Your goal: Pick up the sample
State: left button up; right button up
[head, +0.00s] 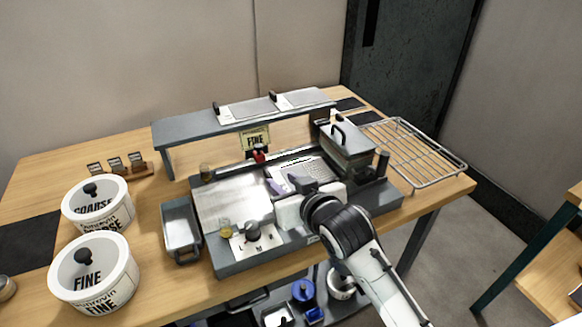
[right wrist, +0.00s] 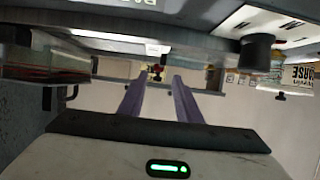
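My right gripper (head: 283,184) is over the middle of the grey workstation, its two purple fingers pointing toward the back. In the right wrist view the fingers (right wrist: 156,82) are apart with nothing between them. A small red and dark thing (head: 258,156) stands beyond the fingertips, below a yellow FINE sign (head: 255,138). It also shows as a red spot (right wrist: 157,69) beyond the finger gap. I cannot tell whether it is the sample; no other thing is clearly marked as one. My left gripper is not in view.
A grey shelf (head: 190,128) spans the back of the workstation. A lidded grey box (head: 347,152) stands to the right, with a wire rack (head: 425,150) beyond. COARSE (head: 98,205) and FINE (head: 93,275) tubs and a metal tray (head: 180,228) stand left.

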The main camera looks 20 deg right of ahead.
aim_at(268, 173)
jog(key=shift+a+x, duration=0.1)
jog(key=shift+x, duration=2.1)
jog(key=shift+a+x, duration=0.15)
jog(key=shift+x, duration=2)
grip_shut()
